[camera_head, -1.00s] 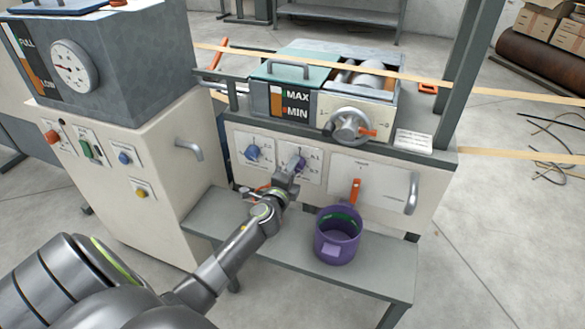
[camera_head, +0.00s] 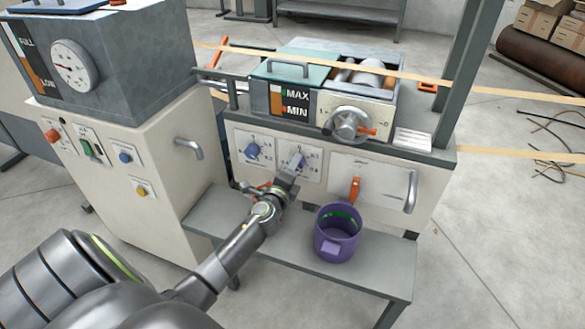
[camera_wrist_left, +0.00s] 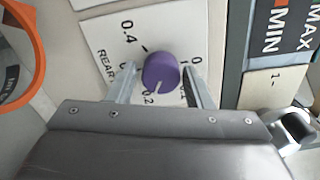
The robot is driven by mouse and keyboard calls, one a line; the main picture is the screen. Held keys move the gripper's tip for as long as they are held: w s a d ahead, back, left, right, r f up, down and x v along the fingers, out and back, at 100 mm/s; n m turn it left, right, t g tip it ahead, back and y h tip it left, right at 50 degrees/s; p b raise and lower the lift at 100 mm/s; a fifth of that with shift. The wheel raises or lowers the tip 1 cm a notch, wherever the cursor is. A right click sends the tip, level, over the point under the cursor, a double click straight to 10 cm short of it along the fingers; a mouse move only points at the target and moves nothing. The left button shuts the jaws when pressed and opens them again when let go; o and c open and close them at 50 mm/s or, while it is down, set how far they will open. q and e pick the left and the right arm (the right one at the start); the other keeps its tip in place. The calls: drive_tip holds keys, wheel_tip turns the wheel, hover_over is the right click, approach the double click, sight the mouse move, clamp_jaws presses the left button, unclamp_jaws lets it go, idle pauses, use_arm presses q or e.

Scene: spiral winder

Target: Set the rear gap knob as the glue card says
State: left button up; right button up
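The rear gap knob is purple; it sits on a white dial plate on the machine front in the head view (camera_head: 298,160) and in the left wrist view (camera_wrist_left: 160,71). The plate reads REAR, with 0.4, 0.2 and 0.1 legible; other numbers are partly hidden. The knob's pale line points down towards 0.2. My left gripper (camera_wrist_left: 160,84) is open, one finger on each side of the knob with a visible gap on both sides. It also shows in the head view (camera_head: 291,174). A small white card (camera_head: 412,139) lies on the ledge, its text unreadable. My right gripper is not in view.
A blue knob (camera_head: 252,151) on its own plate is left of the purple one. An orange lever (camera_head: 355,188) and a grey handle (camera_head: 410,192) are to the right. A purple pot (camera_head: 337,235) stands on the low shelf (camera_head: 375,268).

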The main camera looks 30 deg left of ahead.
use_arm(q)
drive_tip(key=shift+o, duration=1.1)
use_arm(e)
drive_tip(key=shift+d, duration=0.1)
use_arm(q)
drive_tip(key=shift+s, duration=0.1)
drive_tip(key=v, duration=1.7)
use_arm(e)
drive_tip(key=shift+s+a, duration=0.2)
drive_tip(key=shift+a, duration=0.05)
use_arm(q)
drive_tip(key=shift+s, duration=0.1)
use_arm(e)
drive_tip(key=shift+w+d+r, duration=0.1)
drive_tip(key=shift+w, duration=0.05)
